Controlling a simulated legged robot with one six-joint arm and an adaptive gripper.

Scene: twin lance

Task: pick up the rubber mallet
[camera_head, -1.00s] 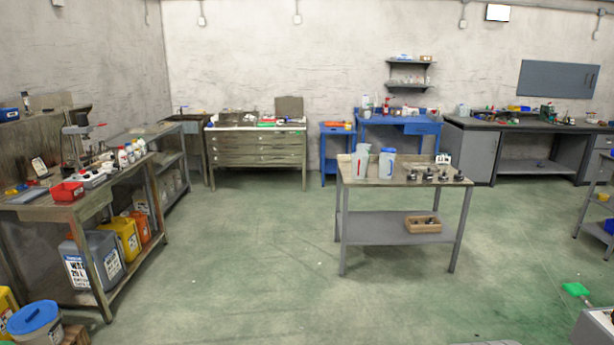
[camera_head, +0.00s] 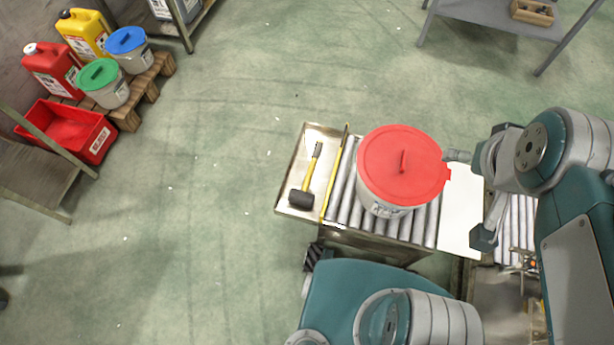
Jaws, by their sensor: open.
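The rubber mallet (camera_head: 312,170) has a black head and a yellow handle with a dark grip end. It lies in a shallow metal tray (camera_head: 285,187) at the left end of a roller conveyor, head toward the bottom of the picture. Nothing covers it. My gripper (camera_head: 468,197) is open, with its two fingers spread, at the right. It is well to the right of the mallet, beyond a bucket with a red lid, and holds nothing that I can see.
The grey bucket with the red lid (camera_head: 403,165) stands on the rollers (camera_head: 345,190) between mallet and gripper. A yellow-edged rail (camera_head: 336,172) borders the tray. A red bin (camera_head: 65,128) and lidded buckets are at the upper left. The floor left of the tray is clear.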

